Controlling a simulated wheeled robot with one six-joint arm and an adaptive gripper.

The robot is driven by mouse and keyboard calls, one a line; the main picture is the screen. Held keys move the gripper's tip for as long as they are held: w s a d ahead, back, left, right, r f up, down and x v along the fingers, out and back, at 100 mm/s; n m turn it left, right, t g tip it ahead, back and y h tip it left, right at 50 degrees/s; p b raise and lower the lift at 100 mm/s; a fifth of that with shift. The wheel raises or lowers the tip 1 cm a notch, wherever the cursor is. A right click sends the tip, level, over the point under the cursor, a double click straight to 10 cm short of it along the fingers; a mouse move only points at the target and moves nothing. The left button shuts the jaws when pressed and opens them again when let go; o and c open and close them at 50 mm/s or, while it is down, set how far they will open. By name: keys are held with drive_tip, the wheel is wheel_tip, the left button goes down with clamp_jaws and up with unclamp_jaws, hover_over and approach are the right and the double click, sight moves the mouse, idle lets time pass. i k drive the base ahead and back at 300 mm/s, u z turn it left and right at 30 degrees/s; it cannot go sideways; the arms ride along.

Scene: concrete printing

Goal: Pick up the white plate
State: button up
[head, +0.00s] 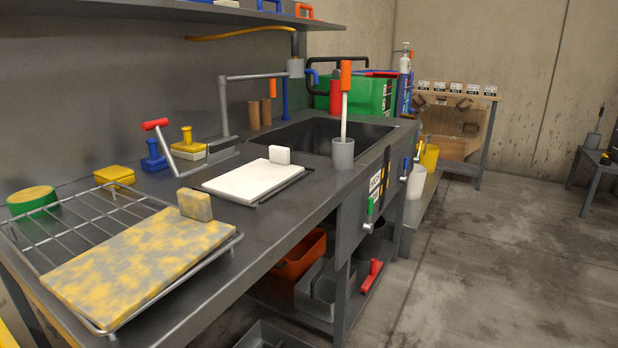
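The white plate (250,181) lies flat on a thin dark tray or mat (289,188) on the grey worktop, in front of the sink. A small white block (279,155) stands upright at its far edge, and I cannot tell whether it is part of the plate. My gripper does not show in the head view.
A wire rack (50,232) with a yellow-stained slab (140,262) lies at the near left. A grey cup (343,154) with an orange-handled tool stands right of the plate. A red-handled lever (156,125) and faucet (224,105) rise behind.

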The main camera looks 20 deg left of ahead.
sight(255, 169)
drive_tip(key=z, duration=0.6)
drive_tip(key=i, duration=1.9)
drive_tip(key=u, duration=1.3)
drive_tip(key=i, duration=0.9)
drive_tip(key=u, duration=1.1)
